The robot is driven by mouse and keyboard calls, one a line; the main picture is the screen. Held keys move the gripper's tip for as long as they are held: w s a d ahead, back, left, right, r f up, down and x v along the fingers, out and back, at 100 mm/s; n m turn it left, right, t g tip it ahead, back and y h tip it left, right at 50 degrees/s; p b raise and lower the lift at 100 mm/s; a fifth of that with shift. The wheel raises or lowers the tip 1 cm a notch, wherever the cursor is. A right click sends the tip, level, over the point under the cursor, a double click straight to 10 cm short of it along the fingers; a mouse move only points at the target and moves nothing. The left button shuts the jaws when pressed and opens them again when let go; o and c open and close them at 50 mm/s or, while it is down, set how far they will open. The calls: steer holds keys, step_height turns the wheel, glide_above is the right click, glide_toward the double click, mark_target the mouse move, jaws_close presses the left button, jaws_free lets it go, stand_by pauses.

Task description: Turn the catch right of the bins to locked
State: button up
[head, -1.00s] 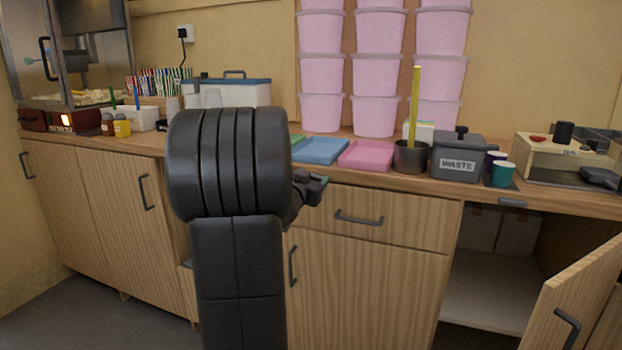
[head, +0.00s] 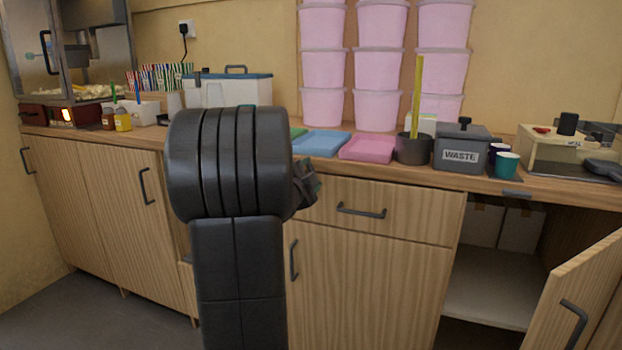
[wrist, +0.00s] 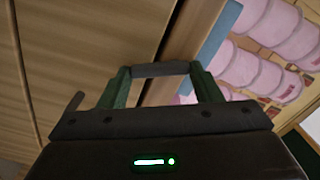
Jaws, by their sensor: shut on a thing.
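My gripper (wrist: 160,76) shows in the wrist view with its two green fingers closed on the ends of a short dark grey bar (wrist: 160,69). The bar lies in front of pale wood panels and looks like the handle of a catch, but its mount and its locked or unlocked position cannot be made out. The bins beside the catch are hidden or cannot be told.
A drawer (head: 380,212) and cupboard door are just right of my arm. Far right, a cupboard door (head: 580,295) stands open. The counter above holds blue and pink trays (head: 367,148), a grey waste box (head: 460,150) and stacked pink tubs (head: 323,107).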

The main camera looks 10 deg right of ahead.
steer(key=m, duration=0.1)
steer(key=m+b, duration=0.1)
steer(key=m, duration=0.3)
steer(key=shift+w+a+f+b, duration=0.2)
steer(key=shift+a+f+b, duration=0.1)
steer(key=shift+b, duration=0.1)
stand_by(0.4)
steer(key=o, duration=1)
steer(key=shift+r, duration=0.1)
steer(key=p+v, duration=0.2)
steer(key=v, duration=1.2)
steer(key=shift+w, duration=0.1)
